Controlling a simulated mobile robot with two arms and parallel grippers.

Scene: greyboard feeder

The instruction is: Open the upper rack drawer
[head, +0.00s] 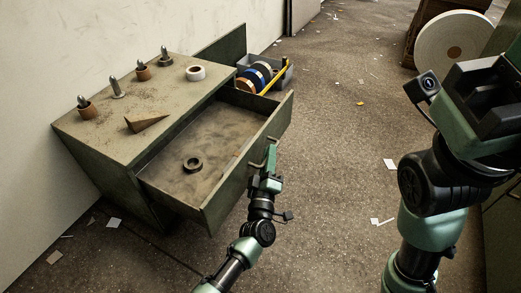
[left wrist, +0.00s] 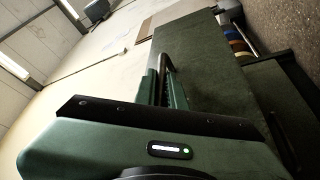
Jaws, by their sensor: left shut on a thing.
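The rack's upper drawer (head: 222,137) is pulled well out of the dark green rack (head: 150,97) in the head view. A small dark ring (head: 192,164) lies on its dusty floor. My left gripper (head: 269,163) is at the outside of the drawer front, shut on its bar handle (head: 262,152). In the left wrist view the handle (left wrist: 167,72) stands between the two fingers, against the dark green drawer front (left wrist: 225,75). My right arm is raised at the right of the head view; its right gripper (head: 485,95) shows only in part, with its fingertips unclear.
Metal pegs, cardboard cores, a white tape roll (head: 195,73) and a brown wedge (head: 146,123) are on the rack top. A grey bin (head: 284,79) with coloured rolls stands behind the drawer. A large white roll (head: 455,42) is at the back right. Paper scraps litter the otherwise clear floor.

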